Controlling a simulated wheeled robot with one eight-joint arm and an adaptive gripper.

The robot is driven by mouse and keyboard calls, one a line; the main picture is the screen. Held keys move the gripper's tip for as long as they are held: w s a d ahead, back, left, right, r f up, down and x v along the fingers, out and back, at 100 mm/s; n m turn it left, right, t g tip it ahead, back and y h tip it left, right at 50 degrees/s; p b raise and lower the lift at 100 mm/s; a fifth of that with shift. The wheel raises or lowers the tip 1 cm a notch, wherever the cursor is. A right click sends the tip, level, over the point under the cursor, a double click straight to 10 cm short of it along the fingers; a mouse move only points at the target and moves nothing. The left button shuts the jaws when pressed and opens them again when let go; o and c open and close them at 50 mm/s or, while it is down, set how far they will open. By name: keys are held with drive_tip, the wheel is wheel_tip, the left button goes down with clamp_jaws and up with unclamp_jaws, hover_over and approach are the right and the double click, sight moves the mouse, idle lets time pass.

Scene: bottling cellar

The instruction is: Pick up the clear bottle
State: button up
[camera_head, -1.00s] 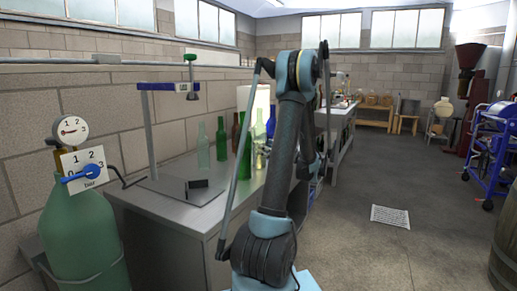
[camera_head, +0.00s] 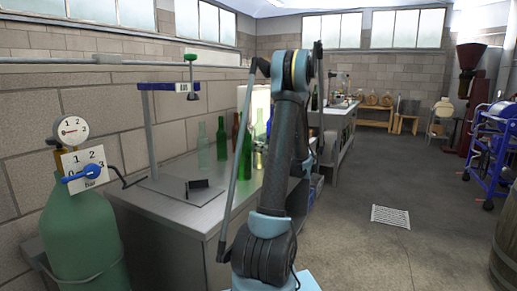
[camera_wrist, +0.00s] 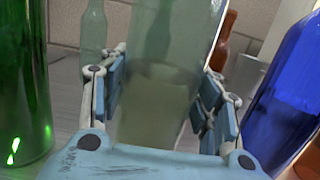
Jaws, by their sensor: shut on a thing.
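A clear, faintly greenish bottle (camera_wrist: 158,105) stands between the fingers of my gripper (camera_wrist: 165,98) in the wrist view. The blue finger pads are on both sides of it and the gripper is shut on it. The bottle's top is cut off by the frame, and its base is hidden behind the gripper's body. In the head view my arm hides the gripper, and I cannot tell the held bottle apart there.
A green bottle (camera_wrist: 22,80) is close on the left and a blue bottle (camera_wrist: 290,95) close on the right. A pale bottle (camera_wrist: 93,30) and a brown bottle (camera_wrist: 223,40) stand behind. The metal bench (camera_head: 205,212) also bears a stand (camera_head: 150,130).

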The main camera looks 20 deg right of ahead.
sight(264, 126)
drive_tip(key=shift+r, duration=0.1)
wheel_tip(264, 126, up, 10)
drive_tip(key=shift+f, duration=0.1)
idle(0.5)
idle(1.5)
